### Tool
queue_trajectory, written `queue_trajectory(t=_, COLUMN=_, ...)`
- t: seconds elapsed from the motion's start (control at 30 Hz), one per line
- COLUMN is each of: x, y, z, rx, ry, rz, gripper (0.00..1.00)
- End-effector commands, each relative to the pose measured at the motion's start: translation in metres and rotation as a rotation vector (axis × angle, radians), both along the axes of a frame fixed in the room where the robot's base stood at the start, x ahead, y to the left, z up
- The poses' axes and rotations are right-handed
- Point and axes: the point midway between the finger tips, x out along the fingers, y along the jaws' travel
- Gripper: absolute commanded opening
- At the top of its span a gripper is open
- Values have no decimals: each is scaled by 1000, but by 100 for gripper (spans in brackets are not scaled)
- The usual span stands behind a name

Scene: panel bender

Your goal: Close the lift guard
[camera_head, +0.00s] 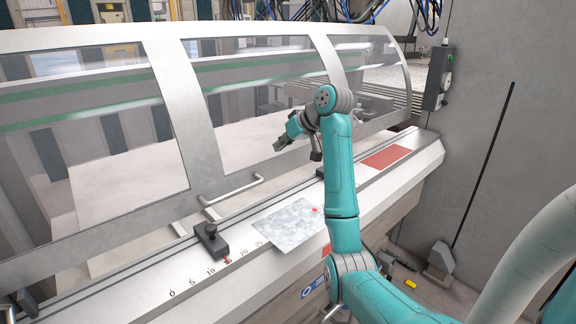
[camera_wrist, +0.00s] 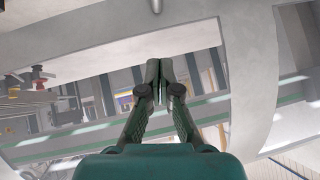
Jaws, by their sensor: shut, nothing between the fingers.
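The lift guard (camera_head: 201,104) is a curved grey metal frame with clear window panels, and it spans the machine front in the head view. Its lower edge stands near the white bed, and I cannot tell how far it is raised. A light bar handle (camera_head: 232,190) sits at its lower edge. My gripper (camera_head: 281,144) is in front of the guard's window, above and right of the handle, and apart from the handle. In the wrist view my gripper (camera_wrist: 160,68) is shut and empty, with the guard's frame (camera_wrist: 238,75) close beyond it.
A metal sheet (camera_head: 286,224) lies on the bed (camera_head: 140,287), right of a black stop block (camera_head: 210,240) on the scale. A red plate (camera_head: 386,157) lies farther right. A control box (camera_head: 437,78) hangs on the grey wall. Cables hang above the guard.

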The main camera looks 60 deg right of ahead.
Motion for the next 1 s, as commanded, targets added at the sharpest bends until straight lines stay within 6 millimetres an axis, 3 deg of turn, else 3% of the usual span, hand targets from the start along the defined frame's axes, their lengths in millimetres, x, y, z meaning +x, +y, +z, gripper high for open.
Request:
queue_trajectory(t=0.17, x=10, y=1, z=-8, rx=5, ry=3, rz=7, gripper=0)
queue_trajectory(t=0.67, x=73, y=-1, z=-70, rx=5, ry=3, rz=5, gripper=0)
queue_trajectory(t=0.8, x=72, y=3, z=-90, rx=3, ry=2, rz=5, gripper=0)
queue_trajectory(t=1.0, x=73, y=6, z=-104, rx=1, ry=0, rz=3, gripper=0)
